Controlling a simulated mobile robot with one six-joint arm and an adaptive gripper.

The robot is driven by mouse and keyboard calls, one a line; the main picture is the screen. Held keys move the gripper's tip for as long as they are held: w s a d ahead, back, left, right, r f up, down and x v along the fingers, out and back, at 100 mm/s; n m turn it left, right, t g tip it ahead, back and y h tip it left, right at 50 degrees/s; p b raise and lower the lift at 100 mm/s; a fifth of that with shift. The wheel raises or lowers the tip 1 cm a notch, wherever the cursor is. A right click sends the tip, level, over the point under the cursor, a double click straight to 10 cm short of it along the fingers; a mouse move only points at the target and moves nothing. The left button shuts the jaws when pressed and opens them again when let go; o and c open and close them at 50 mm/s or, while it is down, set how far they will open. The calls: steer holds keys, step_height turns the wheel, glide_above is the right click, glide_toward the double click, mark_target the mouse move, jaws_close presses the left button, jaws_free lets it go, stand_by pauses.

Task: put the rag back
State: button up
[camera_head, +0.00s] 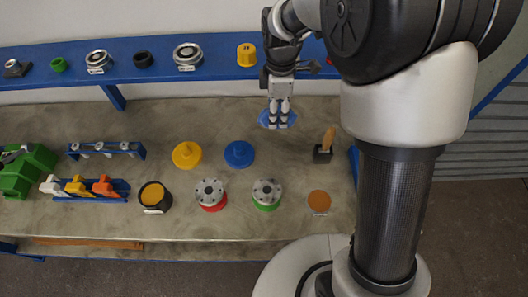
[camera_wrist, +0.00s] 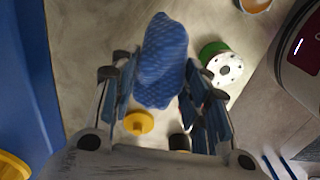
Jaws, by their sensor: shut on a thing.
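The rag is a blue, dimpled, bunched cloth (camera_head: 272,119). In the wrist view the rag (camera_wrist: 163,62) sits between the fingers, its body reaching out past the fingertips. My gripper (camera_head: 279,112) is shut on it and points down over the back part of the grey bench, right of the blue flanged cap. My gripper (camera_wrist: 160,85) also shows in the wrist view, with a finger on each side of the rag. The rag appears to be held above the bench top.
The bench (camera_head: 110,205) carries a yellow cap (camera_head: 187,154), a blue cap (camera_head: 239,153), red (camera_head: 210,194) and green (camera_head: 266,193) flanged vessels, a black pot (camera_head: 154,197), a wooden-handled brush (camera_head: 325,146) and an orange disc (camera_head: 319,201). A blue shelf (camera_head: 220,70) runs behind.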

step_height(320, 180, down, 19)
steer(key=b, duration=0.5)
steer(key=shift+f, duration=0.2)
steer(key=shift+f, duration=0.2)
steer(key=o, duration=1.1)
steer(key=shift+r, duration=0.1)
